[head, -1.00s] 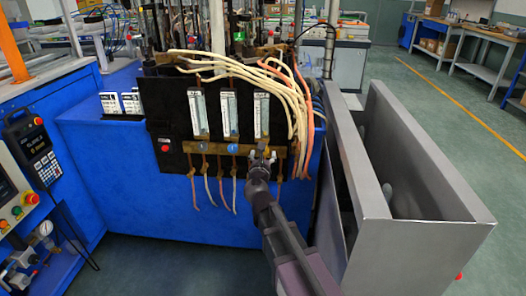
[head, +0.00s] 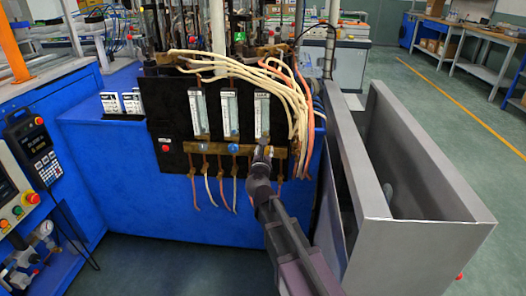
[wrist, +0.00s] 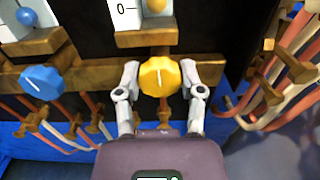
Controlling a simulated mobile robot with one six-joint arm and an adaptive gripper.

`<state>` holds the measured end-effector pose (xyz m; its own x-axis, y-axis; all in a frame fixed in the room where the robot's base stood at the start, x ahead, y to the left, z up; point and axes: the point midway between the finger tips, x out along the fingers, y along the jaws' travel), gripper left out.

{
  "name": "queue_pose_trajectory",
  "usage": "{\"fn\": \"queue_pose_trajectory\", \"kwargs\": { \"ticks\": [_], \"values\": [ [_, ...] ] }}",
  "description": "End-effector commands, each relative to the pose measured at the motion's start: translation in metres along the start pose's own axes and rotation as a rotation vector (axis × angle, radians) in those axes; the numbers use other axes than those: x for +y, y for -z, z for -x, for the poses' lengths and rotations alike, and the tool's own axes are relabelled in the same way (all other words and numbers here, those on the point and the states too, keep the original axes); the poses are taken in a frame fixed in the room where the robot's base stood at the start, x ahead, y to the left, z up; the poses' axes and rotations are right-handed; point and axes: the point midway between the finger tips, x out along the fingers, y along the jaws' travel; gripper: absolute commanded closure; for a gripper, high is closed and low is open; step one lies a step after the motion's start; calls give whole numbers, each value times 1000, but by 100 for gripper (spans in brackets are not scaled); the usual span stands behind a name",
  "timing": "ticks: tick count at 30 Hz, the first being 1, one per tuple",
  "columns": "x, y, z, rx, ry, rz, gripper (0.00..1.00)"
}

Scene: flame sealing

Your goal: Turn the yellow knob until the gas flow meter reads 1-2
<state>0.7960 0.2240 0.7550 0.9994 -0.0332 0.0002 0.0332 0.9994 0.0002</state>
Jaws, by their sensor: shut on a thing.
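The yellow knob (wrist: 160,76) sits on the brass bar, between the two fingers of my gripper (wrist: 161,80) in the wrist view. The fingers are closed on its left and right sides. A white mark on the knob points close to straight up. The gas flow meter (wrist: 150,15) above it shows its lower end, with a yellow ball by the 0 mark. In the head view my gripper (head: 262,152) is at the brass bar under the rightmost flow meter (head: 262,115); the knob there is largely hidden and the reading is too small to tell.
A blue knob (wrist: 42,82) sits left of the yellow one on the brass bar (wrist: 85,76). A red button (head: 165,148) is further left on the black panel. Hoses (head: 290,85) hang close on the right, and a grey metal enclosure (head: 420,230) stands right of my arm.

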Motion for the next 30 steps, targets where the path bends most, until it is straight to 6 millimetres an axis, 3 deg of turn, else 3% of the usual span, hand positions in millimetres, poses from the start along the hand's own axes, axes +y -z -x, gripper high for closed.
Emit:
{"fn": "queue_pose_trajectory", "kwargs": {
  "ticks": [8,24,30],
  "values": [
    [0,0,-1,0,0,57,97],
    [0,0,-2,0,1,397,97],
    [0,0,-2,0,1,420,97]
  ]
}}
